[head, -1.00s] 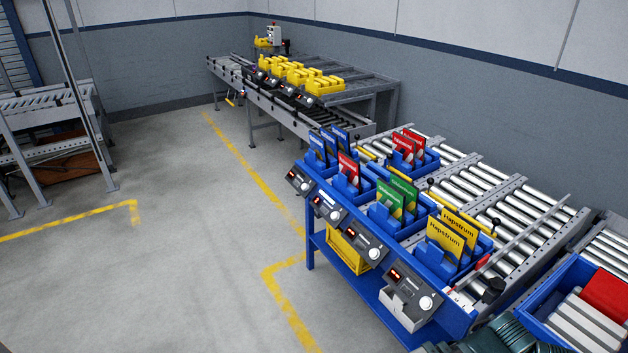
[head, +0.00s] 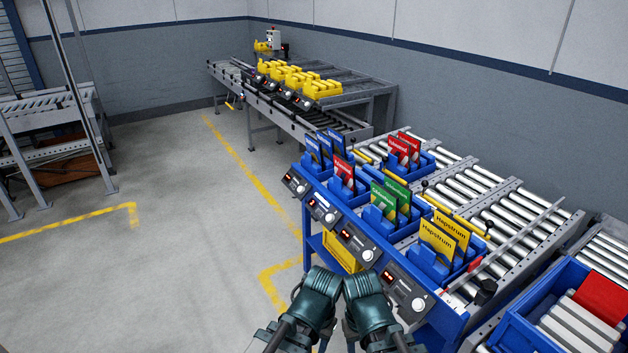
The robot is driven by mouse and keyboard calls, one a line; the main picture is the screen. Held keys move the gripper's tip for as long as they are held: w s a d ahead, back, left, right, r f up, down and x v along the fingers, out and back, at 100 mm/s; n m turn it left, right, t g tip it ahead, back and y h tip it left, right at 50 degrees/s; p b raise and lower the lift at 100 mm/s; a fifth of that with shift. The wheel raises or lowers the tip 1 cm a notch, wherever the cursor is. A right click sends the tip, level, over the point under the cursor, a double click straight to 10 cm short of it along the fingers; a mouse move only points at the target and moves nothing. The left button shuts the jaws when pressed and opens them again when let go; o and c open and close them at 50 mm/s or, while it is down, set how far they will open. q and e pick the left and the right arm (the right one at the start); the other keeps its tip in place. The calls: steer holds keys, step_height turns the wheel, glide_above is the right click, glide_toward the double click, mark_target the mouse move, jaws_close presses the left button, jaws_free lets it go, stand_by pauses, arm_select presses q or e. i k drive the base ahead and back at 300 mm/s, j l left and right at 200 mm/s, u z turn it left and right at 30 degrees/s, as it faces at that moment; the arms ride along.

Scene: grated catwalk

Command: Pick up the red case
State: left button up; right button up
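Several thin red cases stand in blue bins on the roller conveyor. One red case (head: 344,171) leans upright in a front-row bin, beside blue cases (head: 318,148). More red cases (head: 403,150) stand in a bin behind it. Green cases (head: 390,195) and yellow cases (head: 443,237) stand in bins nearer to me. My two dark teal arms show at the bottom centre, close together and apart from the bins. No gripper fingers can be made out on either.
A blue crate (head: 505,323) at the lower right holds a red block (head: 602,299) and pale bars. Control boxes (head: 358,244) line the conveyor's front edge. A yellow crate (head: 341,251) sits below. Open floor (head: 185,240) lies to the left.

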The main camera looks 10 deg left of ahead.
mark_target(345, 171)
steer(key=z, duration=1.65)
steer(key=i+j, duration=0.1)
steer(key=j, duration=0.35)
steer(key=j+u, duration=0.15)
steer(key=j, duration=0.3)
steer(key=i+j, duration=0.15)
steer(key=j, duration=0.3)
steer(key=i+j+u, duration=0.1)
steer(key=j, duration=0.35)
steer(key=i+j, duration=0.15)
steer(key=j, duration=0.3)
steer(key=i+j+u, duration=0.15)
steer(key=j, duration=0.3)
steer(key=i+j, duration=0.1)
steer(key=j, duration=0.3)
steer(key=i+j+u, duration=0.1)
steer(key=j, duration=0.35)
steer(key=i, duration=0.05)
